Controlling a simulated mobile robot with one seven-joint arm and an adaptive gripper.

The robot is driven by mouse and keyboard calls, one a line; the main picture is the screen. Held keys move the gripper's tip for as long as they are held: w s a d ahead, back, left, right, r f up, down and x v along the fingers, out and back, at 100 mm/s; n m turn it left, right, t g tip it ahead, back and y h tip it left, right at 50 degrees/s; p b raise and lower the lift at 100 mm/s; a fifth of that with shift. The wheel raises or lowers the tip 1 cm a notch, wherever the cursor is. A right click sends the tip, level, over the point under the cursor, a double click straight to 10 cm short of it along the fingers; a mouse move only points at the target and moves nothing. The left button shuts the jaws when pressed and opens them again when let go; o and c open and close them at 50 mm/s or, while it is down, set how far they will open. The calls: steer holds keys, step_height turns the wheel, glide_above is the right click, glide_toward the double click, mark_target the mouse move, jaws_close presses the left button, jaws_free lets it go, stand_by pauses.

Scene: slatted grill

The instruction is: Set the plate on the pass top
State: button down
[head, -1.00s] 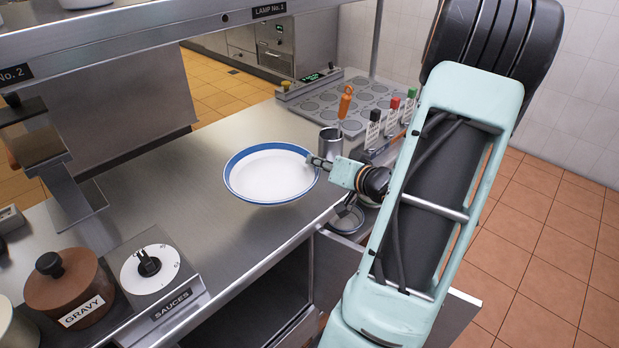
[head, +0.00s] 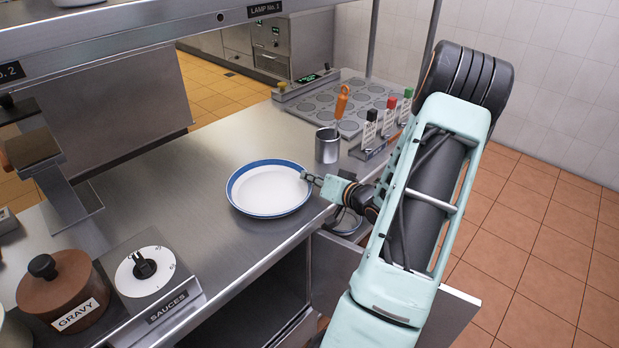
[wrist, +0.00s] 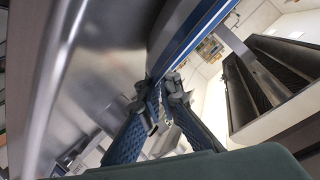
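The white plate with a blue rim (head: 268,190) is level, low over the steel counter top (head: 165,185) in the head view. I cannot tell whether its underside touches the steel. My gripper (head: 312,180) is at the plate's right edge. In the wrist view the plate (wrist: 196,38) is seen nearly edge-on, and the fingertips of my gripper (wrist: 162,88) are closed together on its rim. The far side of the grip is partly hidden.
A steel cup with an orange-handled tool (head: 327,146) and a rack of tagged holders (head: 372,146) stand behind my gripper. A gravy pot (head: 62,290) and sauces dial (head: 147,270) are at the left front. The lamp shelf (head: 150,28) hangs above. Counter left of the plate is clear.

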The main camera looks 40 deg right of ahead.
steer(key=shift+f, duration=0.15)
steer(key=c, duration=2.2)
jaws_free()
steer(key=shift+o, duration=0.2)
steer(key=shift+s+r, duration=0.25)
steer(key=v, duration=1.1)
steer(key=shift+s, duration=0.25)
steer(key=shift+a+r, duration=0.1)
